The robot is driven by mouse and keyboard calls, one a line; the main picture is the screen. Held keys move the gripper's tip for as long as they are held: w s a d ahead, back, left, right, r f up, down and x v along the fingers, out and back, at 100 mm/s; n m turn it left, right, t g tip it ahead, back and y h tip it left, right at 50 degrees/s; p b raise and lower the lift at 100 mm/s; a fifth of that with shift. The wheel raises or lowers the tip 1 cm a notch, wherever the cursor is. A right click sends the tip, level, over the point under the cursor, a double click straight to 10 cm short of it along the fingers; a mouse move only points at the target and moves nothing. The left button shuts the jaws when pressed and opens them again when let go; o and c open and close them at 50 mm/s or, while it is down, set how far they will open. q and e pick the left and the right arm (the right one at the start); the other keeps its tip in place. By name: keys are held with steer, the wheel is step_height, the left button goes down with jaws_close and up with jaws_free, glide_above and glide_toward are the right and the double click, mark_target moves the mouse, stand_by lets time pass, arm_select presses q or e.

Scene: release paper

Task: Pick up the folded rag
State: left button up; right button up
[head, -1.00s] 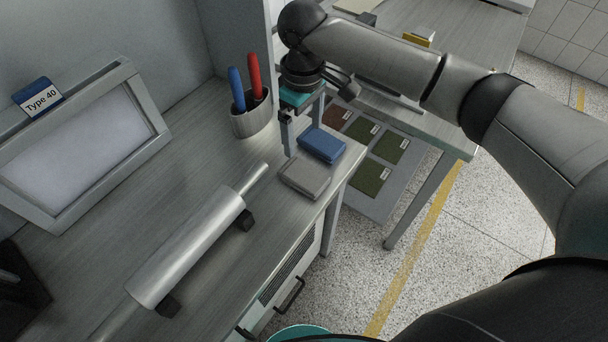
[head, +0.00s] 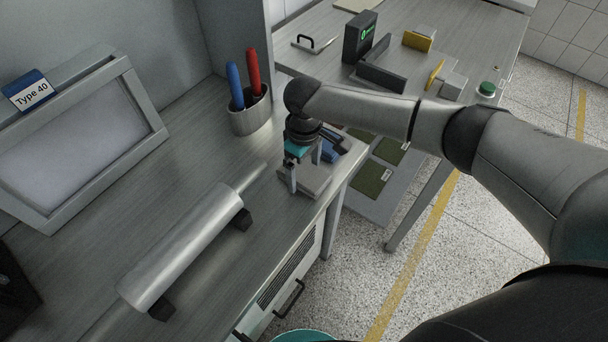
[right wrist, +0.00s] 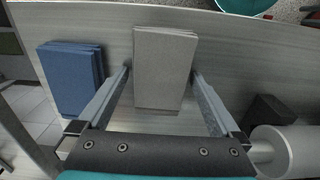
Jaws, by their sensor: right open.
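Two folded rags lie side by side near the bench's right edge. The grey folded rag (head: 317,182) is flat and layered, and it also shows in the right wrist view (right wrist: 163,60). The blue folded rag (head: 336,146) lies just behind it, partly covered by my gripper, and shows at left in the right wrist view (right wrist: 72,75). My right gripper (head: 306,174) is open and points down over the grey rag. In the right wrist view its fingers (right wrist: 161,74) stand on either side of the grey rag, with gaps; contact cannot be seen. My left gripper is not in view.
A metal roller (head: 185,245) on dark supports lies left of the rags. A cup (head: 250,113) with a blue and a red marker stands behind. A framed panel (head: 150,112) labelled Type 40 stands at left. The bench edge is close on the right.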

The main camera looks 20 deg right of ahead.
mark_target(304, 171)
steer(key=shift+c, duration=0.2)
steer(key=c, duration=1.1)
step_height(304, 171, up, 20)
steer(key=p, duration=0.3)
